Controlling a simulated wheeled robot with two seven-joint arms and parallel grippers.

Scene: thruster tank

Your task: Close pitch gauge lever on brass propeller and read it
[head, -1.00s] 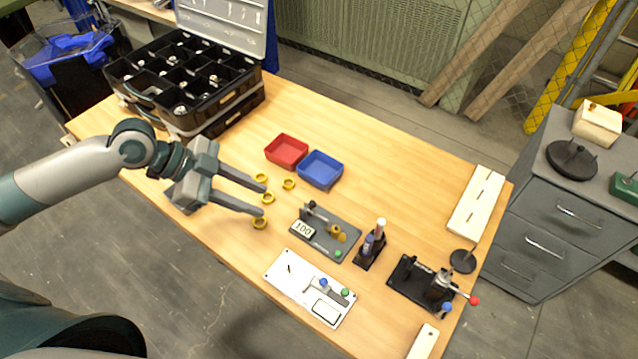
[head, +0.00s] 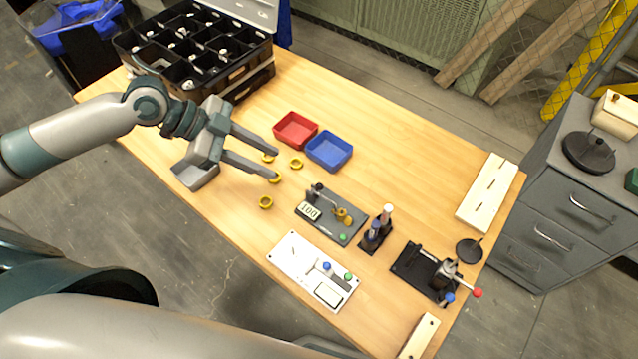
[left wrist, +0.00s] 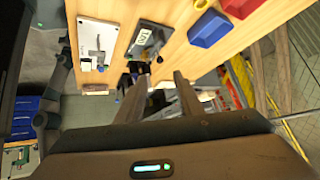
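A dark grey gauge plate (head: 326,228) lies mid-table in the head view, with a white display (head: 309,210) that seems to read 100 and a green button (head: 342,238). A small brass propeller-like part (head: 343,216) sits on it beside a dark post (head: 317,190); the lever's exact position is too small to tell. The plate also shows in the left wrist view (left wrist: 149,40). My left gripper (head: 272,168) is open and empty, left of the plate, above the table by several brass rings (head: 265,202). My right gripper is out of view.
A red tray (head: 295,130) and a blue tray (head: 329,151) stand behind the plate. A white panel (head: 308,278), a small tube stand (head: 375,236) and a black fixture with a red-knobbed lever (head: 425,275) surround it. A black compartment case (head: 190,50) stands at the back left.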

